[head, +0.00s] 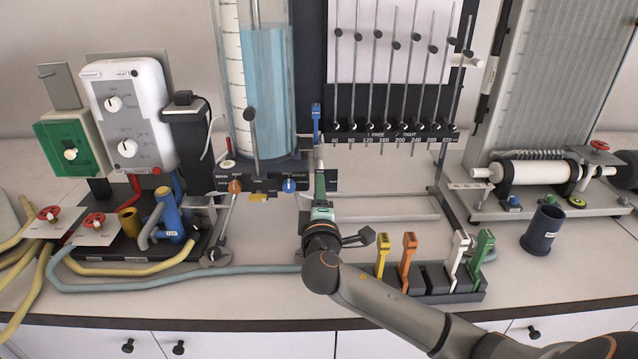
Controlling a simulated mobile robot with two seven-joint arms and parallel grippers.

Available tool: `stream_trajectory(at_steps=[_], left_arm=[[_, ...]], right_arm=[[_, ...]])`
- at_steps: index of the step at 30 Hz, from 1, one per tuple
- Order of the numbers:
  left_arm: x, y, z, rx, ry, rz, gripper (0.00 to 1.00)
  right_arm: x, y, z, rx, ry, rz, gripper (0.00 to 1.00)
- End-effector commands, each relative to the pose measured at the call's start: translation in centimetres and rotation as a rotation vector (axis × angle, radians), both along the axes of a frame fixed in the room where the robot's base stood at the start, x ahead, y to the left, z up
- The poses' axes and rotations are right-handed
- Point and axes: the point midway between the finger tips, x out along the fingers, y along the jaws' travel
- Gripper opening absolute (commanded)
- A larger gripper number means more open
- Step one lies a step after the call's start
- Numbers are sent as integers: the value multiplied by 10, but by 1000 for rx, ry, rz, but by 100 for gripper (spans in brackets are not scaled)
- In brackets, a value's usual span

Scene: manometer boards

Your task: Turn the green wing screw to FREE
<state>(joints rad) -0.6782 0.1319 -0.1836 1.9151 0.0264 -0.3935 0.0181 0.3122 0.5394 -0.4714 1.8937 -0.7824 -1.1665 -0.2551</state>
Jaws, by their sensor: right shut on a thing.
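My right gripper (320,198) reaches in from the lower right to the post at the middle of the bench. It is shut on a narrow green piece (320,182), which looks to be the green wing screw and stands upright. The jaws hide its lower part, and I cannot read its turn position. The words FREE / TIGHT (394,133) are printed on the dark strip above and to the right, over a number scale. My left gripper is not in view.
A blue piece (316,115) sits higher on the same post. Below my wrist, a dark rack (435,278) holds yellow, orange, white and green handles. A dark cup (542,230) stands at right. Hoses (150,285) and the heater box (128,110) are at left.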

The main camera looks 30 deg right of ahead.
Motion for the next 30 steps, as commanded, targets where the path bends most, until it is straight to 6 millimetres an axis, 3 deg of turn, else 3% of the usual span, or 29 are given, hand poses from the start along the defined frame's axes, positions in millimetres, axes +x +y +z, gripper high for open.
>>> stream_trajectory(at_steps=[7,23,24,30], left_arm=[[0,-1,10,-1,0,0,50],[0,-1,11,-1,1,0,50],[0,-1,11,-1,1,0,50],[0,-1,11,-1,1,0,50]], right_arm=[[0,0,-1,-69,47,-2,0],[0,0,-2,-90,58,-2,0],[0,0,-2,-89,57,-2,48],[0,0,-1,-88,55,-1,71]])
